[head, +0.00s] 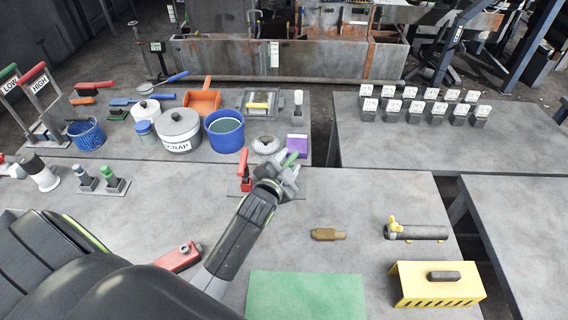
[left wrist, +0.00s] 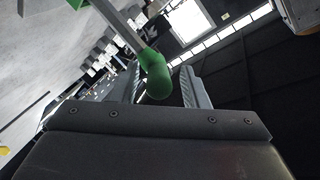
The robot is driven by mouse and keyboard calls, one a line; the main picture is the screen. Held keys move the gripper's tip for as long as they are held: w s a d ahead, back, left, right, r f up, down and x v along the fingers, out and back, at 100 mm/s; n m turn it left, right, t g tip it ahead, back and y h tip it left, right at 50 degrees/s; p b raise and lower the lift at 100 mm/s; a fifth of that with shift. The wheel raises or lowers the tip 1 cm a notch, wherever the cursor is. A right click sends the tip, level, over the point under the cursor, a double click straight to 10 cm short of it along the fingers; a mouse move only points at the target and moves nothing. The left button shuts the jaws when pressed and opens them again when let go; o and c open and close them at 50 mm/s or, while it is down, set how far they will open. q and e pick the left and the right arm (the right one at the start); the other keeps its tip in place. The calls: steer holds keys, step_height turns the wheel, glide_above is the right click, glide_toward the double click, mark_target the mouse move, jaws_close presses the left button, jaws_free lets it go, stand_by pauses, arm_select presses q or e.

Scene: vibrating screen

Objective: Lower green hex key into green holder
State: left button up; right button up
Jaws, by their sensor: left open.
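The green hex key shows at my left gripper (head: 288,180) in the head view, where its green handle (head: 290,158) stands up behind the fingers. In the left wrist view the rounded green handle (left wrist: 156,76) lies between the two open fingers (left wrist: 163,85), with a grey shaft running to the upper left. I cannot tell whether either finger touches it. A red-handled key (head: 245,164) stands upright just left of the gripper. The green holder is not clearly visible; my gripper and arm cover the table there. My right gripper is not in view.
A purple block (head: 297,143) and a round metal dish (head: 266,145) stand behind the gripper. A blue pot (head: 224,131) is to the left. A brass piece (head: 328,234), a green mat (head: 305,296) and a yellow rack (head: 408,285) lie nearer.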

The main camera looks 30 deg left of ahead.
arm_select(q)
steer(key=s+d+r+b, duration=0.1)
steer(key=s, duration=0.7)
steer(key=s+r+b, duration=0.2)
steer(key=s, duration=0.7)
steer(key=shift+d, duration=0.35)
